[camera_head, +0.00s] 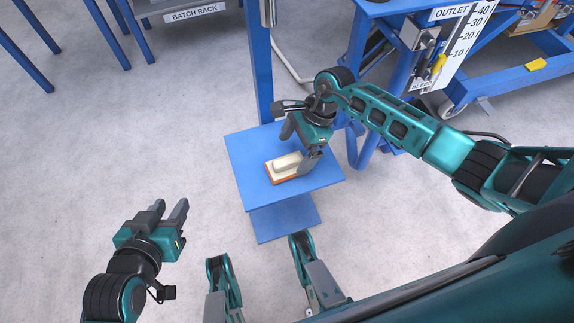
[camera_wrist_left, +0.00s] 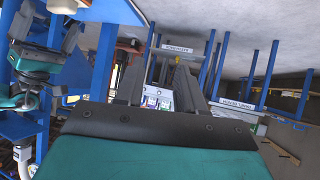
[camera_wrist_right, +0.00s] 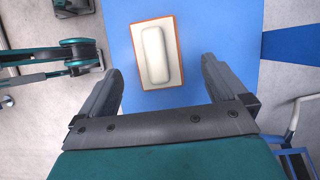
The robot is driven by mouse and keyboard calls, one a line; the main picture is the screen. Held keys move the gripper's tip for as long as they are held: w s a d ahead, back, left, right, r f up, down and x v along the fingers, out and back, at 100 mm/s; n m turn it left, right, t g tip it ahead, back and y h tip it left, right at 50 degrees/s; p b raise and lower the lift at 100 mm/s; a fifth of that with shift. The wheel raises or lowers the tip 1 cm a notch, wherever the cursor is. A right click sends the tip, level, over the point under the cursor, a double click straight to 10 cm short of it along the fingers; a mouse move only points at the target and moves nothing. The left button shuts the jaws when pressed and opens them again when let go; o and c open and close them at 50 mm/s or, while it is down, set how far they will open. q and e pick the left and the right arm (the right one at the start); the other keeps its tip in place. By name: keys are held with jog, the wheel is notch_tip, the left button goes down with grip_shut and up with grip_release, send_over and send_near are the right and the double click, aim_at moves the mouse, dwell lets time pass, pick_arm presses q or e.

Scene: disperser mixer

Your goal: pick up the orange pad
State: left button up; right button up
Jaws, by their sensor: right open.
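The orange pad (camera_head: 270,175) lies flat on a small blue stand, with a cream rounded block (camera_head: 287,161) on top of it. In the right wrist view the pad's orange edge (camera_wrist_right: 180,42) shows around a paler top under the block (camera_wrist_right: 155,55). My right gripper (camera_head: 299,148) is open just above the stand, beside the pad's right end in the head view. In the right wrist view the pad lies ahead, between the lines of the two fingers, and neither finger visibly touches it. My left gripper (camera_head: 170,207) is open and empty, out to the left over the floor.
The blue stand (camera_head: 245,155) has bare surface around the pad, and a blue post (camera_head: 260,80) rises behind it. A blue frame with an outlet scale (camera_head: 464,45) stands at the back right. A batch rack (camera_head: 195,12) is at the back left. The floor at left is clear.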

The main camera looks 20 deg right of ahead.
aim_at(289, 159)
jog(key=x, duration=0.2)
jog(key=b+x, duration=0.1)
jog(key=x, duration=0.1)
jog(key=shift+s+a, duration=0.25)
jog(key=shift+a+f, duration=0.1)
jog(key=shift+f, duration=0.15)
pick_arm(q)
jog(key=shift+w+d+f, duration=0.2)
jog(key=shift+w+d, duration=0.05)
jog(key=shift+w, duration=0.05)
pick_arm(e)
jog(key=shift+r, duration=0.1)
jog(key=c, duration=1.1)
pick_arm(q)
jog(key=shift+s+f, duration=0.15)
pick_arm(e)
jog(key=shift+c, duration=0.2)
jog(key=shift+r, duration=0.1)
